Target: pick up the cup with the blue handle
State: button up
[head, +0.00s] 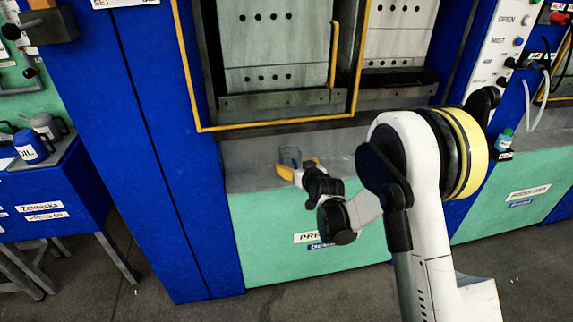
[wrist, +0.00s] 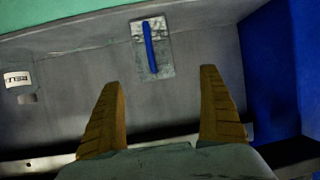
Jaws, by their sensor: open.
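The cup with the blue handle (wrist: 166,67) shows in the wrist view as a grey, mottled block shape with a blue bar along its near face. It sits on the grey ledge, beyond my fingertips and between their lines. In the head view a small grey-blue cup (head: 290,156) stands on the ledge just behind my fingers, partly covered by them. My gripper (wrist: 160,80) has two yellow fingers spread wide with nothing between them. It also shows at the ledge in the head view (head: 297,166).
The press's yellow frame (head: 270,122) rises behind the ledge (head: 350,140). A blue wall (wrist: 270,70) stands close on the right in the wrist view. A small green-capped bottle (head: 505,138) is at right.

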aim_at(291, 159)
jog(key=b+x, duration=0.1)
jog(key=x, duration=0.4)
jog(key=shift+d+f, duration=0.1)
jog(key=shift+d, duration=0.05)
jog(key=b+x, duration=0.2)
jog(key=x, duration=0.1)
jog(key=b+x, duration=0.1)
jog(key=shift+w+d+f, duration=0.1)
jog(key=shift+w+d, duration=0.15)
jog(key=shift+w+a, duration=0.2)
jog(key=shift+w, duration=0.2)
jog(key=c, duration=1.3)
